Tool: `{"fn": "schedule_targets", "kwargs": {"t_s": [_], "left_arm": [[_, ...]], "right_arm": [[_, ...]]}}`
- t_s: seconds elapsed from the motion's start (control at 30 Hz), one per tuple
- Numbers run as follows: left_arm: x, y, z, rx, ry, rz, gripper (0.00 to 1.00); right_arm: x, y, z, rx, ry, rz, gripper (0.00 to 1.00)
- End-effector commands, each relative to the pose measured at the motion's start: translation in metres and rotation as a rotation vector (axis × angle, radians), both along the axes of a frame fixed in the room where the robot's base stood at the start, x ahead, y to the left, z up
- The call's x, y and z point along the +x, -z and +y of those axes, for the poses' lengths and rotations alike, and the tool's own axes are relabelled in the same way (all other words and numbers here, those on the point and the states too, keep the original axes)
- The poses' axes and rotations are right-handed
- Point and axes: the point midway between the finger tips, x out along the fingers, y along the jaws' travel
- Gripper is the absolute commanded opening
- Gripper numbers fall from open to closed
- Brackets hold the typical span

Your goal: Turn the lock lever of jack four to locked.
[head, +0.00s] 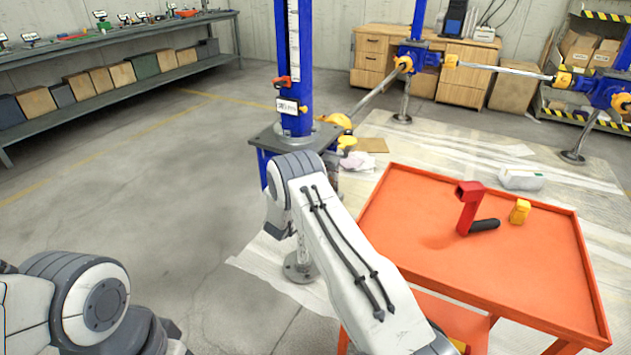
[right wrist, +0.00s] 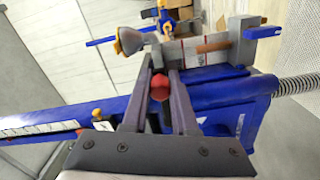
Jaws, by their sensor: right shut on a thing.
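The jack (head: 305,70) in front of me is a blue upright column on a grey plate, with a white scale and a red pointer. Its small white tag (head: 287,106) is too small to read, so I cannot tell its number. In the right wrist view, the jack's blue column (right wrist: 225,100) lies across the picture. My right gripper (right wrist: 160,72) is shut on a red ball knob (right wrist: 158,88), which sits between its two dark fingers. The lever behind the knob is mostly hidden, and its position is unclear. My left arm shows at the lower left of the head view; its gripper does not.
An orange cart (head: 400,240) at the right carries a red tool (head: 468,208) with a black grip and a yellow object (head: 519,211). Other blue jack units (head: 605,92) joined by shafts stand behind. A workbench (head: 110,40) runs along the left wall. The left floor is clear.

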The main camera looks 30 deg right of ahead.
Motion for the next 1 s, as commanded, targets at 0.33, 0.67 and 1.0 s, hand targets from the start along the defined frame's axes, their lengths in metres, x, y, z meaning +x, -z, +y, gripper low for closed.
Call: {"fn": "schedule_targets", "kwargs": {"t_s": [0.33,0.67,1.0], "left_arm": [[0.0,0.0,0.0,0.0,0.0,0.0,0.0],[0.0,-0.001,0.0,0.0,0.0,0.0,0.0],[0.0,-0.004,0.0,0.0,0.0,0.0,0.0]], "right_arm": [[0.001,-0.003,0.0,-0.003,0.0,-0.005,0.56],[-0.002,-0.001,0.005,-0.002,-0.003,-0.001,0.56],[-0.035,-0.002,0.058,-0.001,-0.006,-0.001,0.56]]}}
